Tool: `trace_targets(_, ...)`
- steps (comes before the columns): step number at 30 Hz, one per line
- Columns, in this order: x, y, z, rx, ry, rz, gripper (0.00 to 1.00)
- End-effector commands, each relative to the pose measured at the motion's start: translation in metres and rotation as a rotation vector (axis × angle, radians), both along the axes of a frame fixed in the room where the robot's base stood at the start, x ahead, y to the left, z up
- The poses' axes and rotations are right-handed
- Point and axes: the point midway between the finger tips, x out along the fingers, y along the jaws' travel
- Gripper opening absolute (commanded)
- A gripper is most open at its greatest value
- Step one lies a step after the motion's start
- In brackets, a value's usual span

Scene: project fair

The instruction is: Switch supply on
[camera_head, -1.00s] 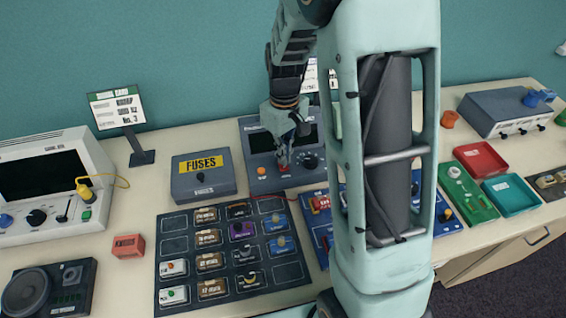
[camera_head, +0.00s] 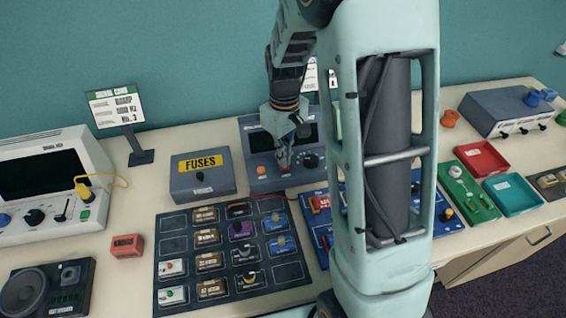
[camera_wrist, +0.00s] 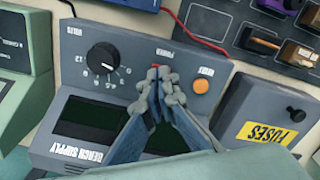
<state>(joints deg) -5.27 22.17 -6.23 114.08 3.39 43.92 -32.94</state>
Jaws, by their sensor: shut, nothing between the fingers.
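The grey bench supply (camera_head: 258,156) stands at the back of the table, partly hidden by my arm. In the wrist view its panel (camera_wrist: 120,131) shows dark displays, a black volts knob (camera_wrist: 103,58) and an orange button (camera_wrist: 201,86). Between the knob and button is the power label, with a small red part of the power switch (camera_wrist: 155,66) just past my fingertips. My gripper (camera_wrist: 157,75) is shut and empty, its tips at the switch. It also shows in the head view (camera_head: 285,164). The fingers hide most of the switch, so contact and its position cannot be told.
A grey fuses box (camera_head: 203,187) stands left of the supply. A dark tray (camera_head: 174,244) of labelled modules and a blue board (camera_head: 317,226) lie in front. A red wire (camera_wrist: 200,33) runs near the supply's front edge.

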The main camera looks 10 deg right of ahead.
Motion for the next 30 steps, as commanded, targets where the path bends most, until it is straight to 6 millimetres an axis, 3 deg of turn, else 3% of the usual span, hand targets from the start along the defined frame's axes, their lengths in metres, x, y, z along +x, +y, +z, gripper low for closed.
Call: trace_targets(30, 0.0, 0.0, -0.015, 0.0, 0.0, 0.0, 0.0)
